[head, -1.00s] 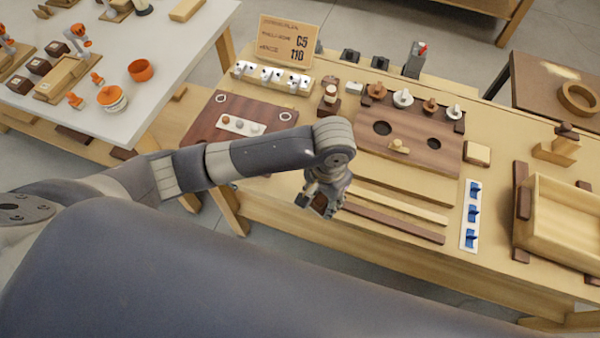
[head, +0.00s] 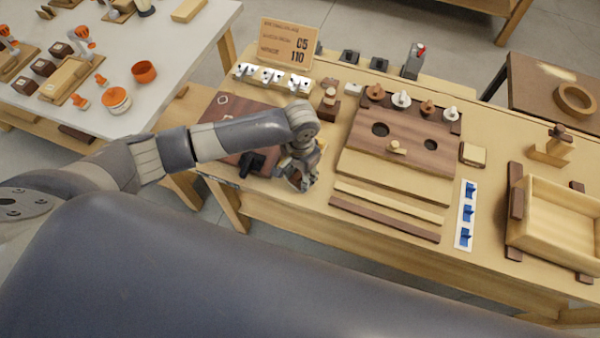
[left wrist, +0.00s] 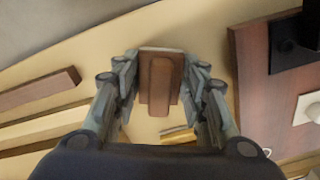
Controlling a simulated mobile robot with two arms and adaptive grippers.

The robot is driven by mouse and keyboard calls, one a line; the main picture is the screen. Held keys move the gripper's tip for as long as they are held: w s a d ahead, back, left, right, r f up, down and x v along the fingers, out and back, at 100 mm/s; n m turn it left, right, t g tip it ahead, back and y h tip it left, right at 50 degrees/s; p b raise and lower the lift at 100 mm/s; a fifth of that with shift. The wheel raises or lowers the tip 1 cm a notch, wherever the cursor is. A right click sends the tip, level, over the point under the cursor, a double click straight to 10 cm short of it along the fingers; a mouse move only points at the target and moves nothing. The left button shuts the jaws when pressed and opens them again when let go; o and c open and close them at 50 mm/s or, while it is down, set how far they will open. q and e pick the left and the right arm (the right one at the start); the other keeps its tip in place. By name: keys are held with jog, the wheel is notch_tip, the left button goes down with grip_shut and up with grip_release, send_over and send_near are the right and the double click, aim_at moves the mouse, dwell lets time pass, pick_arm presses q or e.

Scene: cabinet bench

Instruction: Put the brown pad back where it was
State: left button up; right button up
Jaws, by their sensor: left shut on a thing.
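My left gripper (head: 298,180) is shut on the brown pad (left wrist: 161,85). In the left wrist view the pad sits between the two fingers (left wrist: 163,95), with a raised darker bar along its middle. In the head view the gripper is over the front of the bench, between the dark brown board (head: 215,110) and the wooden strips (head: 385,210). The pad is mostly hidden there by the gripper. I cannot tell whether the pad touches the bench. My right gripper is not in view.
A black piece (head: 252,162) stands on the dark brown board, left of the gripper. A board with two round holes (head: 405,140) lies to the right. A white strip with blue clips (head: 467,215) and a wooden tray (head: 560,215) are farther right. Bare bench (left wrist: 215,50) shows beside the pad.

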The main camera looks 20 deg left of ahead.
aim_at(300, 174)
pick_arm(q)
jog(key=o, duration=1.2)
jog(key=shift+f, duration=0.15)
notch_tip(300, 174, up, 12)
jog(key=shift+r+b, duration=0.2)
jog(key=shift+b, duration=0.2)
jog(key=shift+d, duration=0.1)
